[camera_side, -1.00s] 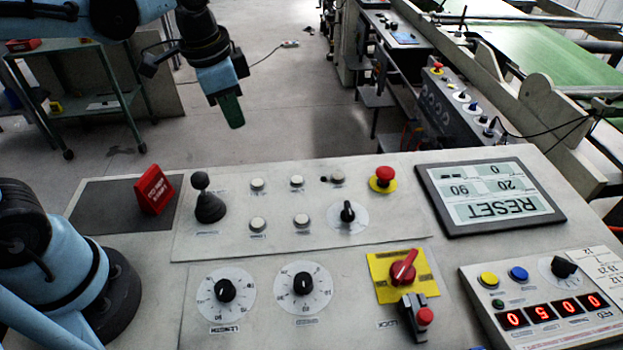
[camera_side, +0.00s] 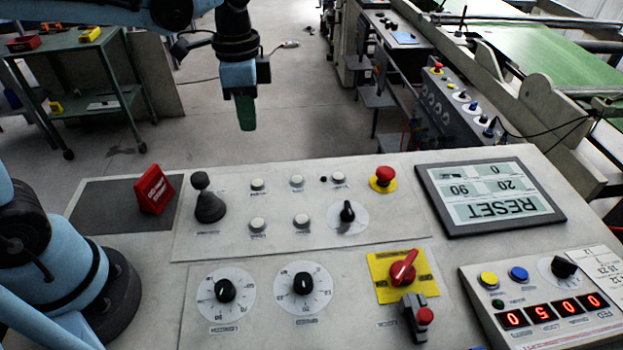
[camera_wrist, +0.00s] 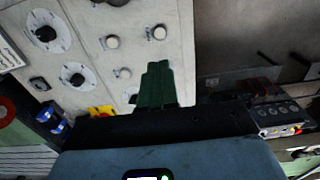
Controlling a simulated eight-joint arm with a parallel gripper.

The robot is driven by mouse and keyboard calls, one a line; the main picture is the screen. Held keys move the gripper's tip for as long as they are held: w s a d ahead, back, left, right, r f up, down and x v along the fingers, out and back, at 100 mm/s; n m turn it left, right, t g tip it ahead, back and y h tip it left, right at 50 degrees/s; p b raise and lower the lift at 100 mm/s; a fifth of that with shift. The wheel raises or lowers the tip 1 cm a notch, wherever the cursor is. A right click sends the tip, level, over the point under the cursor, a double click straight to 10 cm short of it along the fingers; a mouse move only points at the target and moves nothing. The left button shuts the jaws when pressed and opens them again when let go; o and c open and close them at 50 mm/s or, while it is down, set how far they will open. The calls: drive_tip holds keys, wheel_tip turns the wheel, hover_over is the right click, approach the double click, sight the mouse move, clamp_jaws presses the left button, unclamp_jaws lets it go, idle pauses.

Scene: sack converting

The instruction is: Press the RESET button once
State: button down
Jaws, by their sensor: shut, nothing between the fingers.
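The RESET button (camera_side: 495,208) is a pale green field with upside-down lettering on the dark-framed touchscreen (camera_side: 449,222) at the right of the control panel. Number fields show on the same screen. My gripper (camera_side: 245,125) has green fingers, closed together and empty, pointing down. In the side view it appears beyond the panel's far edge, left of the screen and apart from it. In the wrist view the green fingers (camera_wrist: 157,82) show against the panel with white buttons and dials. I cannot make out the RESET field in the wrist view.
The panel carries a black joystick (camera_side: 208,200), a red mushroom button (camera_side: 384,175), a red rotary switch (camera_side: 403,267), dials and white buttons. A red sign (camera_side: 153,189) stands at left. A counter box (camera_side: 545,305) sits at front right. The air above the panel looks clear.

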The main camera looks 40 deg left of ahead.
sight(258, 182)
wheel_tip(258, 182, down, 13)
drive_tip(key=shift+f, duration=0.1)
idle(0.5)
idle(0.3)
drive_tip(key=shift+f, duration=0.9)
drive_tip(key=shift+r, duration=0.15)
wheel_tip(258, 182, up, 15)
drive_tip(key=shift+f, duration=0.2)
idle(0.6)
drive_tip(key=s+a+n+t, duration=0.2)
drive_tip(key=s+n+t, duration=0.4)
drive_tip(key=n, duration=0.3)
drive_tip(key=shift+a+f+t, duration=0.15)
drive_tip(key=shift+a+t, duration=0.1)
drive_tip(key=shift+t, duration=0.35)
